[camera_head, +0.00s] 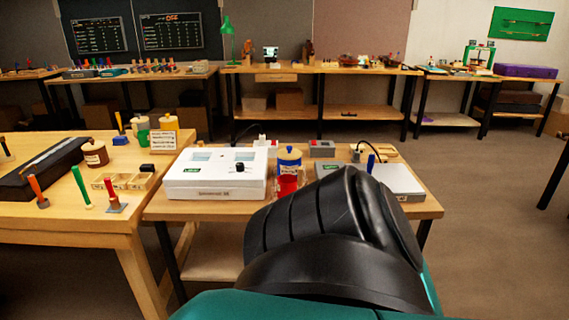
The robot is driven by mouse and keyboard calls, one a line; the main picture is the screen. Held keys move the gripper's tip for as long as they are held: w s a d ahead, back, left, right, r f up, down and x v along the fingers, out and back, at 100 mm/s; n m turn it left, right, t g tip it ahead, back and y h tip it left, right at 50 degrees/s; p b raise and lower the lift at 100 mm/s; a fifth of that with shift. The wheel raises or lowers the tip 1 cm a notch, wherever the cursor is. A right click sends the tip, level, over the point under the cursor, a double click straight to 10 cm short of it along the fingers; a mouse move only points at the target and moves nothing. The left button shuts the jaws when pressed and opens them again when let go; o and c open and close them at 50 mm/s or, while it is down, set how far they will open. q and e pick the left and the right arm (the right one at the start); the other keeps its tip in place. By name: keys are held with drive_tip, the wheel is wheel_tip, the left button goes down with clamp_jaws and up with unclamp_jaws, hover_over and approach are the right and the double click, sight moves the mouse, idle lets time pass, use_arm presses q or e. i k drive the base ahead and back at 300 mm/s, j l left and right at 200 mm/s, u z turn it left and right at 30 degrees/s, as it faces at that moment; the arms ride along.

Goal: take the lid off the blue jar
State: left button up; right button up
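A blue jar (290,163) stands upright on the small middle table, behind a red container (287,186). The red container hides the jar's lower part. Neither of my grippers shows. A large black and teal part of my own body fills the lower middle and hides the table's front right area.
A white instrument box (205,189) stands left of the jar. A grey device (399,181) with a cable lies to the right. The left bench (75,216) holds a brown jar (95,153), a green jar (140,127) and several upright tools. Bare floor lies to the right.

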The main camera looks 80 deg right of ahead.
sight(288, 154)
drive_tip(key=z, duration=2.6)
drive_tip(key=i+j, duration=0.25)
drive_tip(key=i, duration=0.2)
drive_tip(key=i+j, duration=0.3)
drive_tip(key=i, duration=0.2)
drive_tip(key=i+z, duration=0.1)
drive_tip(key=z, duration=0.3)
drive_tip(key=i+j+z, duration=0.1)
drive_tip(key=z, duration=0.35)
drive_tip(key=j+z, duration=0.15)
drive_tip(key=z, duration=0.25)
drive_tip(key=i, duration=0.05)
